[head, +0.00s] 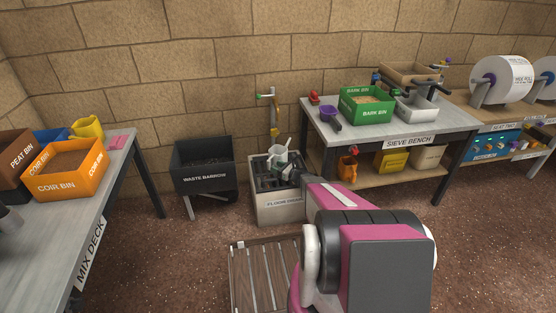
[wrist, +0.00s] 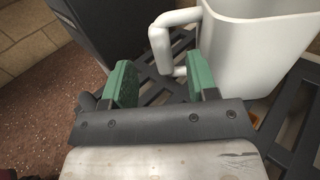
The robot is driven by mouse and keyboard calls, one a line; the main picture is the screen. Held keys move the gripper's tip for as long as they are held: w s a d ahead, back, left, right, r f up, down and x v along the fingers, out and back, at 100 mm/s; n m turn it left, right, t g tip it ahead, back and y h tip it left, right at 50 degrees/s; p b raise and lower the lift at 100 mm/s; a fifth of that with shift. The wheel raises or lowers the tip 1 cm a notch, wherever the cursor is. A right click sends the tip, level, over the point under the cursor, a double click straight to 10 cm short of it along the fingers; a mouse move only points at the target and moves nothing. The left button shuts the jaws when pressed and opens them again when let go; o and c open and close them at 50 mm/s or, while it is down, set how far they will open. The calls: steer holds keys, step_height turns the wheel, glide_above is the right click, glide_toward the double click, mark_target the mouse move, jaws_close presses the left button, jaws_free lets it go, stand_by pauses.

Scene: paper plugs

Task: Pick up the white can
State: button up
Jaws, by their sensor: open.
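The white can (wrist: 258,48) stands at the upper right of the wrist view, on a dark slatted grate (wrist: 165,72). Its handle (wrist: 160,42) sticks out to the left. My gripper (wrist: 162,82) is open, with its two green fingers pointing toward the handle. The handle's lower end shows just in front of the right finger; I cannot tell whether they touch.
A black waste barrow (head: 204,172) stands left of the drain box, and its dark side seems to show in the wrist view. The sieve bench (head: 425,127) is at the right, the mix deck (head: 62,225) at the left. A slatted pallet (head: 262,272) lies in front.

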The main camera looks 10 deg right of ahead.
steer(key=x, duration=0.4)
steer(key=shift+r, duration=0.25)
jaws_close()
